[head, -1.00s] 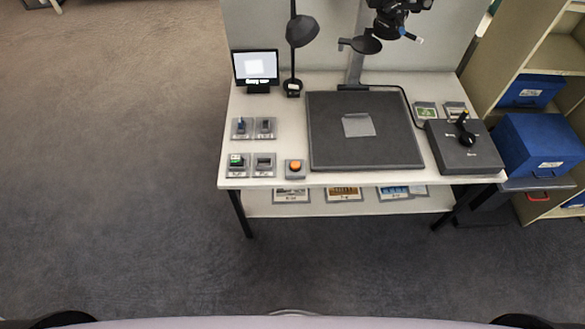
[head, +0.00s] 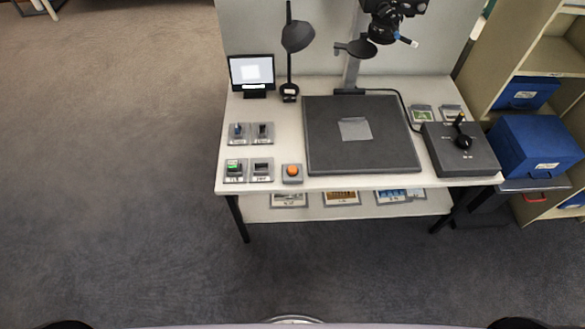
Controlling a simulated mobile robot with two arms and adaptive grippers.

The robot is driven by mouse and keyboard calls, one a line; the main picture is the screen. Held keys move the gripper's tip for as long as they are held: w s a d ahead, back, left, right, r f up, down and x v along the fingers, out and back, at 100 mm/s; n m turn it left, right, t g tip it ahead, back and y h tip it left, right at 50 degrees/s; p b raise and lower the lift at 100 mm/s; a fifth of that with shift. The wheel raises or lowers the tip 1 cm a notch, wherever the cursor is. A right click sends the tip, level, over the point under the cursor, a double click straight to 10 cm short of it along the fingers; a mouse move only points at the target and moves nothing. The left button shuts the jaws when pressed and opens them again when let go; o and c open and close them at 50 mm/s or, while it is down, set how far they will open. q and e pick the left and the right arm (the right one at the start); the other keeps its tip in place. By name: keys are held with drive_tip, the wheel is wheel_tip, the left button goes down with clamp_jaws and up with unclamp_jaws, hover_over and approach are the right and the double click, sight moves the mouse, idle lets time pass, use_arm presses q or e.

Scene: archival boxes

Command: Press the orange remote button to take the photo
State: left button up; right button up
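The orange remote button (head: 292,171) sits on a small grey base near the front edge of the white table (head: 290,130), left of the dark copy board (head: 322,162). A light grey sheet (head: 355,130) lies on the board. The camera (head: 383,30) hangs above the board on a grey column. Neither of my grippers is in the head view, and nothing touches the button.
Several switch blocks (head: 248,159) stand left of the button. A black lamp (head: 297,37) stands behind them. A dark control box with a lever (head: 461,148) is at the table's right. Blue boxes (head: 538,147) and shelves (head: 560,55) stand beyond. The floor (head: 120,190) at left and front is clear.

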clamp_jaws()
drive_tip(key=shift+a, duration=0.15)
idle(1.0)
